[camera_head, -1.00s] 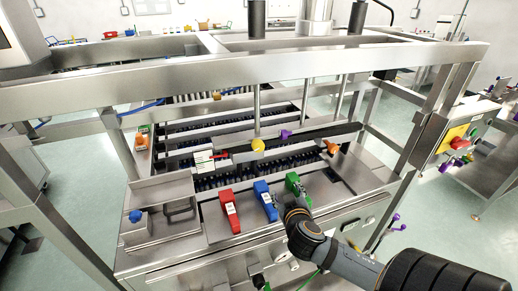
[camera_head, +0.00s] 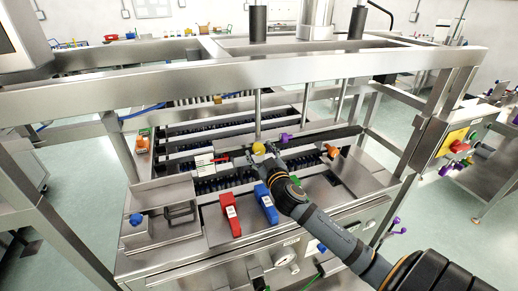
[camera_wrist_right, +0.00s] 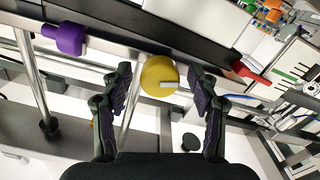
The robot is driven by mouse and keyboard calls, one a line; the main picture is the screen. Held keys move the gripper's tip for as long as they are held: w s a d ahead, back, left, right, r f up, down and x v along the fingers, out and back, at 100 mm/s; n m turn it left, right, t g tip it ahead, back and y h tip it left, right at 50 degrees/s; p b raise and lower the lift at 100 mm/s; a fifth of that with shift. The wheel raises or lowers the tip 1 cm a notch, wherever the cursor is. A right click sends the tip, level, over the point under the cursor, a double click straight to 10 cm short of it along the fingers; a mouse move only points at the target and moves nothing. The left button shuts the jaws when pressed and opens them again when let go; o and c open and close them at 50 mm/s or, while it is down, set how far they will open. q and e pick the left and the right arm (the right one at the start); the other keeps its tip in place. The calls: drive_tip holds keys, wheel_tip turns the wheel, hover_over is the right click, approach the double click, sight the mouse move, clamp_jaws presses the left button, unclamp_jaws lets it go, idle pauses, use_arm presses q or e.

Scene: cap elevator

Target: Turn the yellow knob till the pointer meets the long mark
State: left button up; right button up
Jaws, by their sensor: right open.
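The yellow knob (camera_head: 258,148) sits on the dark rail in the middle of the machine. I cannot make out the long mark. My left gripper is not in view.
A purple knob (camera_head: 286,138) and an orange knob (camera_head: 332,150) are on the same machine to the right. Red (camera_head: 230,212) and blue (camera_head: 266,203) handles stand in front. Vertical rods rise behind the rail.

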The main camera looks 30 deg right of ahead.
drive_tip(key=shift+w+d, duration=0.1)
drive_tip(key=shift+w, duration=0.4)
drive_tip(key=shift+c, duration=0.3)
drive_tip(key=c, duration=1.1)
